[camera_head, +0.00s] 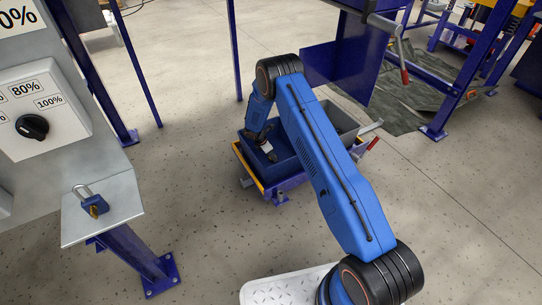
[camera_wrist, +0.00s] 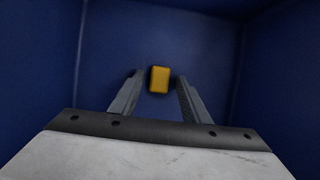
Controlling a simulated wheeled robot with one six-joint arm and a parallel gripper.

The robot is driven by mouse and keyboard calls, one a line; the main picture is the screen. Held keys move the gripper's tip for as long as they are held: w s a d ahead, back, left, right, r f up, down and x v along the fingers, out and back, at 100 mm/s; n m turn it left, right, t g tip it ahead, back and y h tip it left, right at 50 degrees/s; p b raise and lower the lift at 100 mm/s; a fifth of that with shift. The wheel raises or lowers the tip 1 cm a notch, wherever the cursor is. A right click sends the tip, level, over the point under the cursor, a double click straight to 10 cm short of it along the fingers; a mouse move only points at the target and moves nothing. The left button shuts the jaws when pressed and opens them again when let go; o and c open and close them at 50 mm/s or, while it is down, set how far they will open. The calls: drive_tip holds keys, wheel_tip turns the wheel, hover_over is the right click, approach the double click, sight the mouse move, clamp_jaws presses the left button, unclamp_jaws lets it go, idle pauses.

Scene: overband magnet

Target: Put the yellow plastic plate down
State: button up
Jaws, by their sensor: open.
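The yellow plastic plate (camera_wrist: 159,79) is a small yellow block shape in the wrist view, inside a dark blue bin (camera_wrist: 40,60). It appears to lie on the bin floor, seen between and just beyond my fingertips. My gripper (camera_wrist: 158,84) is open, with a dark gap between each finger and the plate. In the head view my gripper (camera_head: 267,150) reaches down into the blue bin (camera_head: 286,174); the plate is hidden there.
The bin walls stand close around my gripper. A grey panel with a black knob (camera_head: 32,126) and a blue padlock (camera_head: 93,205) on a shelf is at left. A blue frame with a red-handled lever (camera_head: 403,62) stands behind.

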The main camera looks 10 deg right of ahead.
drive_tip(key=v, duration=1.2)
drive_tip(key=shift+r, duration=0.2)
drive_tip(key=s+d+r+m, duration=0.2)
drive_tip(key=s+r+m, duration=0.1)
drive_tip(key=r, duration=0.8)
drive_tip(key=s+d+r+m, duration=0.2)
drive_tip(key=s+d+r, duration=0.1)
drive_tip(key=r, duration=0.8)
drive_tip(key=s+d+r+m+t+y, duration=0.1)
drive_tip(key=s+d+r+m, duration=0.2)
drive_tip(key=s+r, duration=0.55)
drive_tip(key=s+d+r+m+y, duration=0.1)
drive_tip(key=s+d+r+m, duration=0.15)
drive_tip(key=s+r, duration=0.6)
drive_tip(key=s+d+r+m+t, duration=0.15)
drive_tip(key=s+r+m, duration=0.6)
drive_tip(key=s, duration=0.75)
drive_tip(key=s+r+m+y, duration=0.1)
drive_tip(key=s+m+y, duration=0.1)
drive_tip(key=s, duration=1.7)
drive_tip(key=shift+s+d+r+m+t, duration=0.3)
drive_tip(key=shift+m+t, duration=0.15)
drive_tip(key=shift+m, duration=0.35)
